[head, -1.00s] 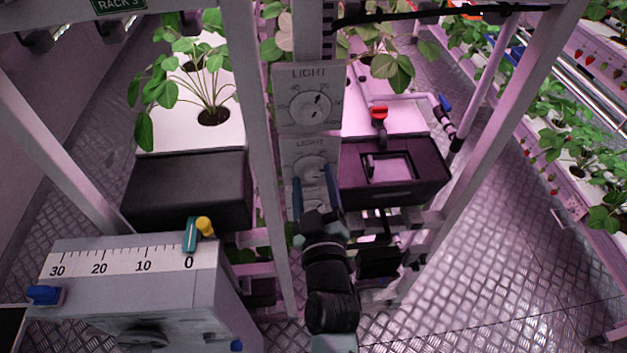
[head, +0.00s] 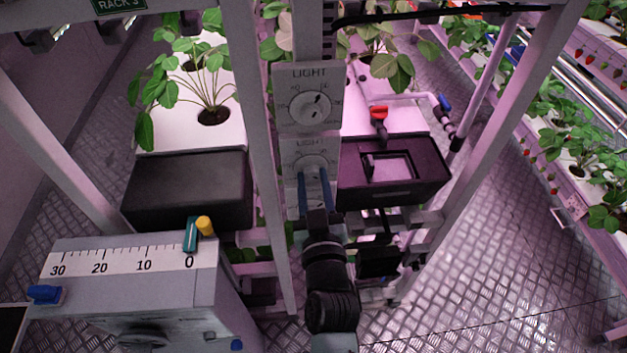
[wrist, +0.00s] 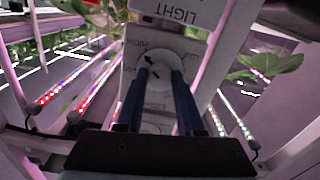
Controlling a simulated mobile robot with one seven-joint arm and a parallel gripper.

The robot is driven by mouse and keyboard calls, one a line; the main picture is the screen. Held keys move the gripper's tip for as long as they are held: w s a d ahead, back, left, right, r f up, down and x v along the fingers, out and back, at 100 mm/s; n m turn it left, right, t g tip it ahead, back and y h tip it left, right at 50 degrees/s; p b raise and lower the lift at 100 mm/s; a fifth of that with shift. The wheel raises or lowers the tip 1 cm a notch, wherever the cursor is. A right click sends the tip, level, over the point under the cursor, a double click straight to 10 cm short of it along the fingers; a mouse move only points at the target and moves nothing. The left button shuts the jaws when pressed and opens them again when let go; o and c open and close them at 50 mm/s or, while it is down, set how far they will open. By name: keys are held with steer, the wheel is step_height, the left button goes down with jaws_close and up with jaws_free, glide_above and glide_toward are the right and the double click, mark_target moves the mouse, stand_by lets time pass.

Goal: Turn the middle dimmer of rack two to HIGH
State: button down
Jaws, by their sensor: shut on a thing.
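My gripper (head: 315,172) reaches up to the lower LIGHT dimmer panel (head: 293,150), with its blue fingers on the dimmer's round pale knob. In the wrist view my gripper (wrist: 160,80) has its two fingers on either side of the dimmer knob (wrist: 157,68), shut on it. A dark pointer mark on the knob points up and left, towards a label that appears to read HIGH, seen upside down. The fingers hide part of the dial. Another LIGHT dimmer (head: 310,105) sits directly above on the same post. No rack number shows on this post.
A grey box with a 30-to-0 scale (head: 120,262) stands at front left. A black bin (head: 187,188) and a dark tray (head: 410,180) flank the post. Slanted rack posts (head: 500,140) stand on both sides. Open metal floor lies at the right.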

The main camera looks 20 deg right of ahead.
steer(key=shift+m, duration=0.9)
steer(key=c, duration=0.5)
jaws_free()
steer(key=shift+b+v, duration=1.7)
steer(key=shift+v, duration=4.8)
